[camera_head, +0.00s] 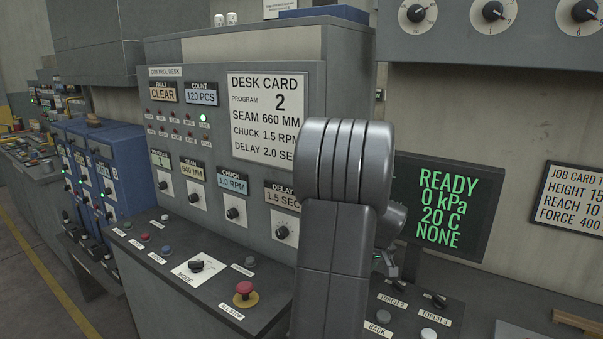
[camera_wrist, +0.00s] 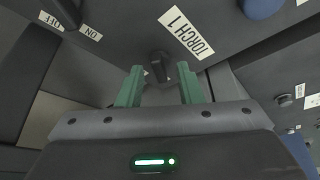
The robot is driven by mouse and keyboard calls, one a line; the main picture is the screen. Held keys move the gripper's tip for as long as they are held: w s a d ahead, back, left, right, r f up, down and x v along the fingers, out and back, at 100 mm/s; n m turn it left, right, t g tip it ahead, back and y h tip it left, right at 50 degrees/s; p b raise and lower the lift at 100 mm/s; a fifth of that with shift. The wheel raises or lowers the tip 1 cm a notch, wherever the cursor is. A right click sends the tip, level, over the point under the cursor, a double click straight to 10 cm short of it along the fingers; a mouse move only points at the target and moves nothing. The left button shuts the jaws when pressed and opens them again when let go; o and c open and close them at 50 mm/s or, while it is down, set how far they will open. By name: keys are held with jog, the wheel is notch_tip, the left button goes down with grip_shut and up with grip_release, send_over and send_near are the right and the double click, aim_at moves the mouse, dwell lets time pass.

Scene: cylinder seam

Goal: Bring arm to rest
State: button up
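My arm rises through the middle of the head view and hides part of the control desk. In the wrist view my gripper (camera_wrist: 160,82) shows two green fingers set apart, with nothing clamped between them. A dark knob (camera_wrist: 158,62) shows at the gap just beyond the fingertips, beside a white label (camera_wrist: 187,33) reading TORCH 1. I cannot tell whether a finger touches the knob. In the head view the gripper is mostly hidden behind my arm.
The control desk (camera_head: 222,310) carries a red stop button (camera_head: 244,292) and a mode knob (camera_head: 197,266). A screen (camera_head: 441,206) reads READY, 0 kPa, 20 C, NONE. The desk card (camera_head: 268,117) stands left of my arm. Blue cabinets (camera_head: 105,160) stand far left. Open floor (camera_head: 40,280) lies at lower left.

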jog(key=shift+a+m+h+p, duration=0.1)
jog(key=shift+m+h+p, duration=0.4)
jog(key=shift+m, duration=0.7)
jog(key=shift+a+m+h+p, duration=0.1)
jog(key=shift+m+h+p, duration=0.4)
jog(key=shift+m, duration=0.7)
jog(key=shift+w+a+f+m+g+h+b, duration=0.15)
jog(key=shift+m+h+b, duration=0.3)
jog(key=shift+m, duration=0.9)
jog(key=shift+s+a+r+m+g+h+b, duration=0.15)
jog(key=shift+m+h+b, duration=0.3)
jog(key=shift+m, duration=0.9)
jog(key=shift+w+r, duration=0.1)
jog(key=shift+r, duration=0.1)
jog(key=v, duration=0.6)
jog(key=shift+a, duration=0.1)
